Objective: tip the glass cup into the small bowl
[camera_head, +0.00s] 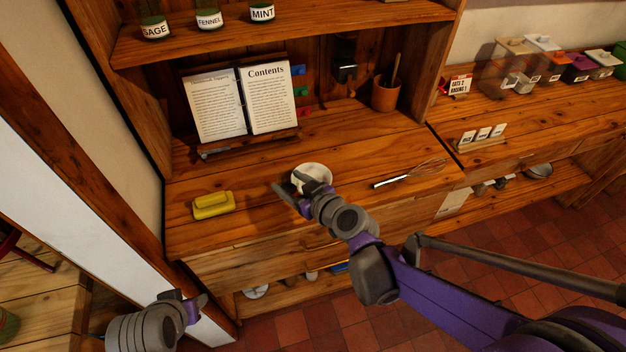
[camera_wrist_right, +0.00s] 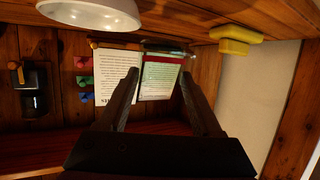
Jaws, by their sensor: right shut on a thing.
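The small white bowl (camera_head: 312,176) stands on the wooden counter, partly covered by my right gripper (camera_head: 301,188). The bowl's pale underside side also shows at the top edge of the right wrist view (camera_wrist_right: 90,14). In that view, which is turned over, my right gripper's two dark fingers (camera_wrist_right: 159,76) stand apart with the glass cup (camera_wrist_right: 160,88) between them. The cup is clear and shows only as a faint greenish tint over the book page; its tilt and contents cannot be made out. My left gripper (camera_head: 188,301) hangs low at the left, away from the counter; its jaws are unclear.
An open cookbook on a stand (camera_head: 242,101) is behind. A utensil pot (camera_head: 385,96) stands at the back right. Counter between is clear.

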